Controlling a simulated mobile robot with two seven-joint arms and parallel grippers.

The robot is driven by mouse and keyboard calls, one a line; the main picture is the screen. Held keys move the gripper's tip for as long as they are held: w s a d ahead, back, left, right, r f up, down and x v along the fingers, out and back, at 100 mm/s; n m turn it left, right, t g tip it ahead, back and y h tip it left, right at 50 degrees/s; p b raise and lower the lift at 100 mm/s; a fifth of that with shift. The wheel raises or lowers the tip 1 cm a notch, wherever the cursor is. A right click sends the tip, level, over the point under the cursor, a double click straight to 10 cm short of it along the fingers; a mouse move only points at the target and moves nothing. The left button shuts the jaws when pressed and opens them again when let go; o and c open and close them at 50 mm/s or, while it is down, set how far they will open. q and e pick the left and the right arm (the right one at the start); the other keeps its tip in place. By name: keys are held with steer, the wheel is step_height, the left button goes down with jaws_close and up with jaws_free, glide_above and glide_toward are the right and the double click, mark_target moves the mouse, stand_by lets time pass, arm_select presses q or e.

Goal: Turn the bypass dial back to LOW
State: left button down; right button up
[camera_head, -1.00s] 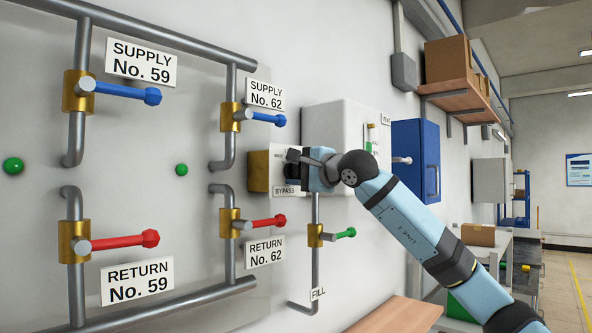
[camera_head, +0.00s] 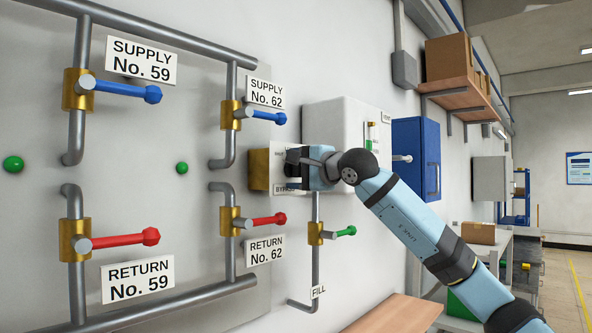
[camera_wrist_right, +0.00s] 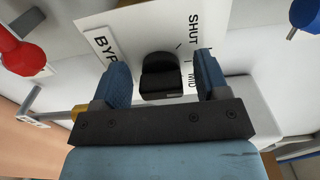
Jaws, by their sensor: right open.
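The bypass dial (camera_wrist_right: 161,76) is a black knob on a white plate (camera_wrist_right: 140,36) lettered SHUT, MID and a partly hidden BYPASS. My right gripper (camera_wrist_right: 162,66) is open, with one blue finger on each side of the dial and a visible gap on both sides. Which mark the dial points to I cannot tell, and no LOW mark is readable. In the head view my right gripper (camera_head: 296,170) is in front of the brass bypass body (camera_head: 259,170) and hides the dial. My left gripper is not in view.
Close by are the red return No. 62 handle (camera_head: 268,220), the blue supply No. 62 handle (camera_head: 267,118) and the green fill handle (camera_head: 344,232). A white box (camera_head: 345,120) and a blue cabinet (camera_head: 415,160) stand out from the wall to the right.

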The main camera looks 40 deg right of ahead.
steer(key=shift+s+f, duration=0.1)
steer(key=shift+s, duration=0.25)
steer(key=s+d+b, duration=0.1)
steer(key=s+b, duration=0.4)
steer(key=s, duration=0.8)
steer(key=shift+d, duration=0.1)
